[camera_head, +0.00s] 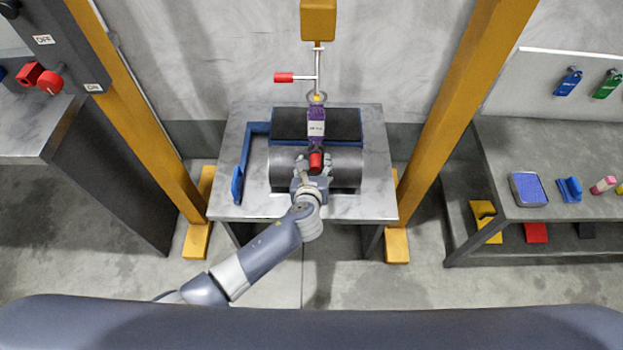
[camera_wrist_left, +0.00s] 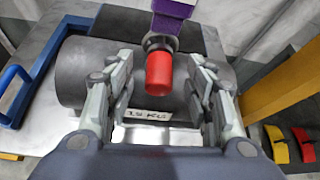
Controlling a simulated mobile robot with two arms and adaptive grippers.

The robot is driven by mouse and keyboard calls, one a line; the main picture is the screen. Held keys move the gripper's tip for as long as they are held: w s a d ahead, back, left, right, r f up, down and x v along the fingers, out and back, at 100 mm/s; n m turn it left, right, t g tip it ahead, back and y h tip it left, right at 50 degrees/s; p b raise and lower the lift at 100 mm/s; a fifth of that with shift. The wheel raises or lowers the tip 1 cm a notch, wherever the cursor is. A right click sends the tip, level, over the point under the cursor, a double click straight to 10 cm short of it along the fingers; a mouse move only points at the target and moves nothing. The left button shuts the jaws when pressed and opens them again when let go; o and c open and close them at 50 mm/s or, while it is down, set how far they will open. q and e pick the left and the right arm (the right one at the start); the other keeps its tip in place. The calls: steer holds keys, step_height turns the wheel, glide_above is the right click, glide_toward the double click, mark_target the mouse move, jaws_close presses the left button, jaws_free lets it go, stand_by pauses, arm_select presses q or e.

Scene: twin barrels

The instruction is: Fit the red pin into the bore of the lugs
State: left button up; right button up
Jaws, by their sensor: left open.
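The red pin (camera_head: 316,161) shows at the barrel's top, below a purple strap or tag (camera_head: 316,127). In the left wrist view the red pin (camera_wrist_left: 160,73) points toward the camera, with a dark collar (camera_wrist_left: 158,42) around its far end. My left gripper (camera_head: 309,180) is open, and its fingers in the wrist view (camera_wrist_left: 158,85) stand on either side of the red pin with gaps. The grey barrel (camera_head: 347,168) lies on its side behind the gripper. I cannot make out the lugs' bore. My right gripper is not in view.
A hoist hook (camera_head: 317,97) hangs above from a yellow block (camera_head: 318,20). A blue handled frame (camera_head: 238,180) lies left on the metal table (camera_head: 370,207). Yellow posts (camera_head: 455,110) flank it. A bench (camera_head: 540,145) with tools stands right.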

arm_select(q)
steer(key=v, duration=0.8)
steer(key=shift+s+r, duration=0.2)
steer(key=shift+s, duration=0.2)
